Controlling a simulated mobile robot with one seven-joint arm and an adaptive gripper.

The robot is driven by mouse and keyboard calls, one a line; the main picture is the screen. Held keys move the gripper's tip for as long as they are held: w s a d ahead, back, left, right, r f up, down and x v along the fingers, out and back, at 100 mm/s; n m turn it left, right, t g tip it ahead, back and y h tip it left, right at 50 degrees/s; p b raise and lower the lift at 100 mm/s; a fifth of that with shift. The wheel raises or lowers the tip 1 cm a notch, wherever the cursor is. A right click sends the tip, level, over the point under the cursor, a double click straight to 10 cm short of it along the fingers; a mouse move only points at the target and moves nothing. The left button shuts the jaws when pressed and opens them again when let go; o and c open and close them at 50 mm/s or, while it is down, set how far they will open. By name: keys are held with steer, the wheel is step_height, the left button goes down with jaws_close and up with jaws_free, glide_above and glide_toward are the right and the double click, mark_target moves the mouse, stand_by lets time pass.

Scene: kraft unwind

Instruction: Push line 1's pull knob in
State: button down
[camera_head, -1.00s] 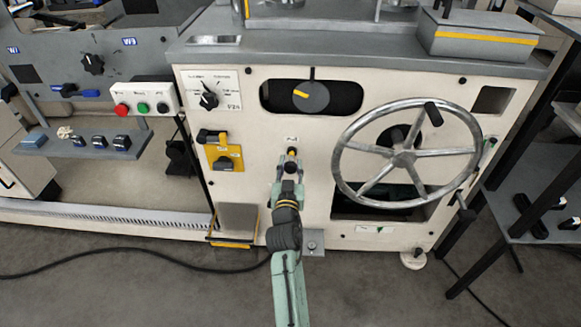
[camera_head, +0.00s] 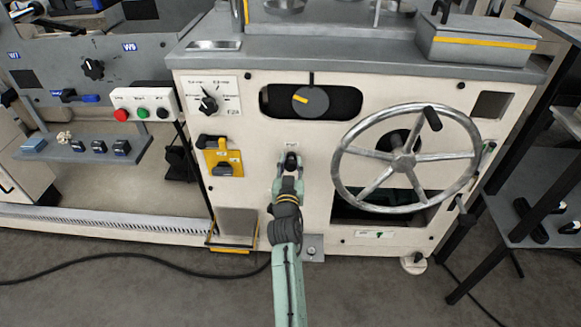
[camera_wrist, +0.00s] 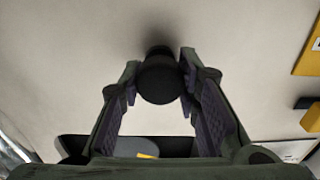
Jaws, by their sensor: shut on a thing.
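The black pull knob (camera_head: 291,159) sits on the cream front panel (camera_head: 258,135) of the machine, below a small white label. In the wrist view the round black knob (camera_wrist: 160,82) stands between my two fingers, close to the panel. My gripper (camera_head: 289,172) reaches up to it from below in the head view. In the wrist view my gripper (camera_wrist: 160,77) is shut on the knob, with a finger at each side. The knob's stem is mostly hidden behind its head.
A large metal handwheel (camera_head: 405,160) stands out to the right of the knob. A yellow switch plate (camera_head: 224,162) is to the left, and a dark slot with a grey dial (camera_head: 311,100) is above. A cable (camera_head: 130,258) lies on the floor.

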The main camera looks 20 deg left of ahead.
steer(key=c, duration=1.2)
jaws_free()
steer(key=shift+w, duration=0.1)
steer(key=v, duration=1.2)
steer(key=shift+r, duration=0.1)
